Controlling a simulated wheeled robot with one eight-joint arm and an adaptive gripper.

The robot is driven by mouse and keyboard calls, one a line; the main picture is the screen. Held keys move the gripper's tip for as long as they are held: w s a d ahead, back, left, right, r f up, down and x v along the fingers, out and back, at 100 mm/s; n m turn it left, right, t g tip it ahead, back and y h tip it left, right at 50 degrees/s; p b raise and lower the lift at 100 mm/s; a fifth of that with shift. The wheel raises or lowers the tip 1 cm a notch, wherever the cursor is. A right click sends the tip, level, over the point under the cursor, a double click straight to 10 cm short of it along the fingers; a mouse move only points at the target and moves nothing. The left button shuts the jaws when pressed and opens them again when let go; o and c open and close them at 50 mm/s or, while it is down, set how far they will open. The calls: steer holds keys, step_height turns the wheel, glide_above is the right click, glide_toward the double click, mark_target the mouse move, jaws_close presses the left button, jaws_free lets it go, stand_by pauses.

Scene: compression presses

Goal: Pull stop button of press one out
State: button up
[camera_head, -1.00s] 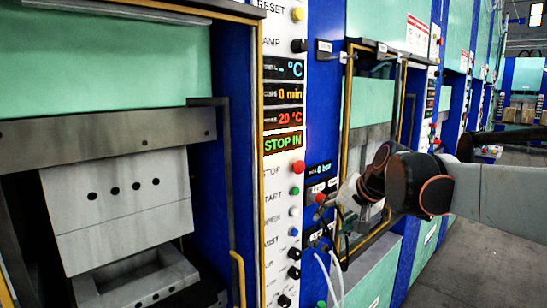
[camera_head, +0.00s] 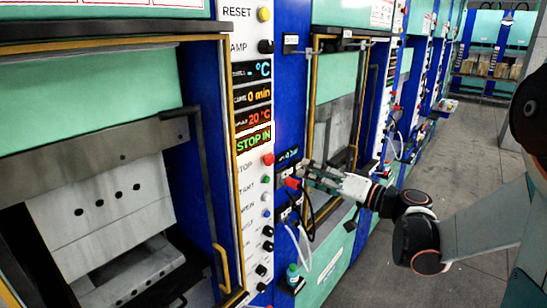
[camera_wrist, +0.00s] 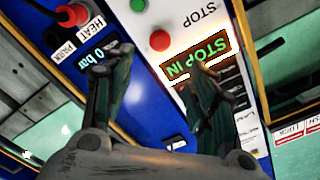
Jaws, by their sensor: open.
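The red stop button (camera_head: 268,159) sits on the white control panel of the near press, under the lit "STOP IN" display (camera_head: 254,139). My gripper (camera_head: 308,175) is to the right of the panel, pointing left towards it, with the fingers apart and empty. In the wrist view the red stop button (camera_wrist: 160,40) shows beside the printed word STOP. It appears between and just beyond my spread fingertips (camera_wrist: 163,66). I see no contact with the button. The "STOP IN" display (camera_wrist: 196,58) is partly covered by the right finger.
A green button (camera_wrist: 138,5) is next to the stop button. A red knob (camera_head: 292,183) with black cables and white hoses is on the blue column near my gripper. A yellow handle (camera_head: 221,268) is lower left. Open floor (camera_head: 470,170) lies to the right.

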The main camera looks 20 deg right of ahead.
mark_target(272, 160)
steer(key=p+x, duration=0.2)
steer(key=x, duration=1)
steer(key=shift+w+a, duration=0.15)
steer(key=shift+w, duration=0.1)
